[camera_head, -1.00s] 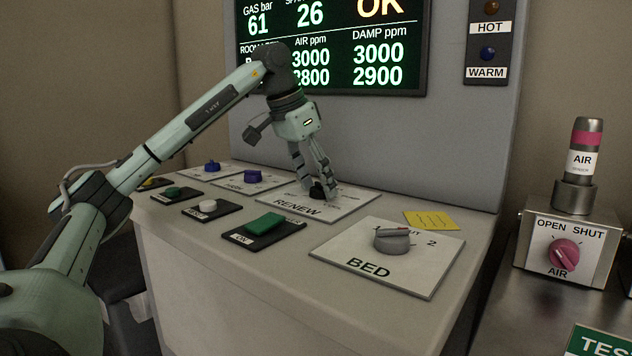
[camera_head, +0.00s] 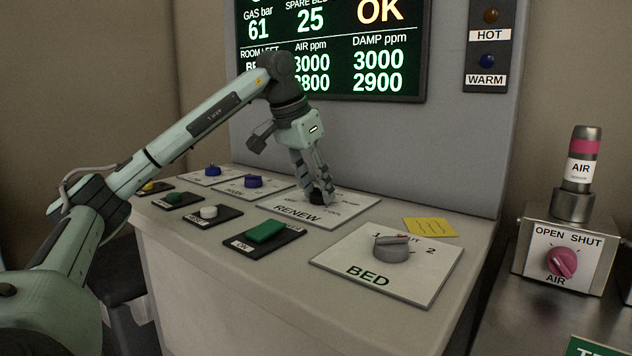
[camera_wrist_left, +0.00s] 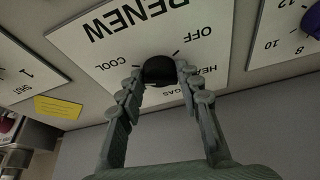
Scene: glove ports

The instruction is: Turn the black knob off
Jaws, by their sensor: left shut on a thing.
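The black knob (camera_head: 317,199) sits on the white RENEW plate (camera_head: 340,208) on the sloping console. In the left wrist view the knob (camera_wrist_left: 158,70) shows between my fingertips, on a plate marked OFF, COOL and HEAT GAS, seen upside down. My left gripper (camera_head: 318,196) points down over the plate and is shut on the knob, one finger on each side. It also shows in the left wrist view (camera_wrist_left: 160,78). The knob's pointer direction is hidden by the fingers. My right gripper is not in view.
A grey BED knob (camera_head: 393,248) stands to the right on its own plate, near a yellow note (camera_head: 430,227). A green button (camera_head: 265,232) and a blue knob (camera_head: 253,181) lie to the left. A pink AIR knob (camera_head: 562,262) is on a separate box.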

